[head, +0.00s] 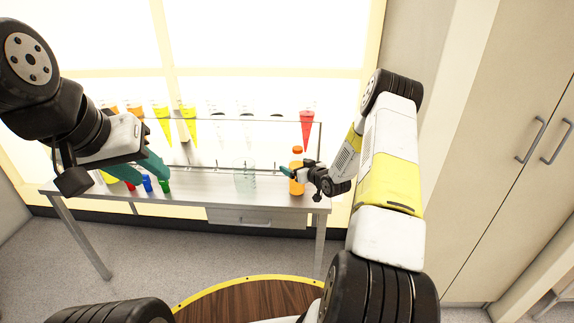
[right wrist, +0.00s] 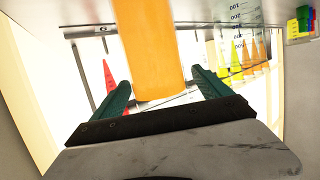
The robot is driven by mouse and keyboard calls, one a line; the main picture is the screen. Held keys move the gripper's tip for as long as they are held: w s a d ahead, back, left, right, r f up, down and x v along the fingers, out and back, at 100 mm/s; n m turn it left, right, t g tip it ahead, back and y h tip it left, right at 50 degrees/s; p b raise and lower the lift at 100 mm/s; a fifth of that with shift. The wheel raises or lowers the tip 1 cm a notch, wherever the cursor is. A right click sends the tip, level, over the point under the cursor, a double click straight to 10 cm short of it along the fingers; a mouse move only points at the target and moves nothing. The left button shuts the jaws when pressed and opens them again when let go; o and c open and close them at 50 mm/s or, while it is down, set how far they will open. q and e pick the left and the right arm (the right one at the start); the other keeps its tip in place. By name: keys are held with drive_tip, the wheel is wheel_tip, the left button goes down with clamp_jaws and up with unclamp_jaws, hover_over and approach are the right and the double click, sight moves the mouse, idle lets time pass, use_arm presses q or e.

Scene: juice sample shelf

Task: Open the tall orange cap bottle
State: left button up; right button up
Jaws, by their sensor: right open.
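The tall orange bottle (head: 297,186) with an orange cap (head: 297,149) stands upright near the right end of the metal table. In the right wrist view a large orange body (right wrist: 152,45) lies between the fingers. My right gripper (head: 289,173) is open at the bottle's side, with its green fingers (right wrist: 160,85) on either side of it and apparent gaps in the wrist view. The cap is not visible in the wrist view. My left gripper (head: 156,178) is open and empty, high at the left, well away from the bottle.
The metal table (head: 210,200) holds a clear glass vessel (head: 245,178) left of the bottle and small coloured items (head: 147,184) at the left. A rack behind holds cone-shaped samples, including a red one (head: 307,128). A cabinet (head: 500,130) stands at the right.

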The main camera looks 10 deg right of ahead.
drive_tip(key=shift+x, duration=1.15)
drive_tip(key=shift+r, duration=0.1)
clamp_jaws()
